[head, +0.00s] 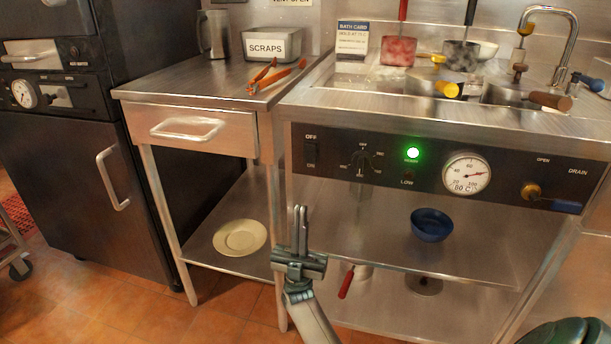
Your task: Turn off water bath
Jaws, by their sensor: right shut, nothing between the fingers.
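The water bath (335,97) is a steel counter unit with a dark front control panel (325,178). A small dark switch (311,153) sits under the word OFF at the panel's left end. Its exact position is too small to tell. To its right are a black dial (361,161), a lit green lamp (413,153) and a round gauge (467,174) marked in °C. My right gripper (300,211) points up, shut and empty, below the panel's left end in the picture and apart from the switch. My left gripper is not in view.
A drain valve with a blue handle (551,199) is at the panel's right end. Pots with handles stand in the bath top. A side table (190,93) holds orange tongs (275,76) and a scraps bin (273,45). A plate (239,238) and blue bowl (431,225) sit on lower shelves.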

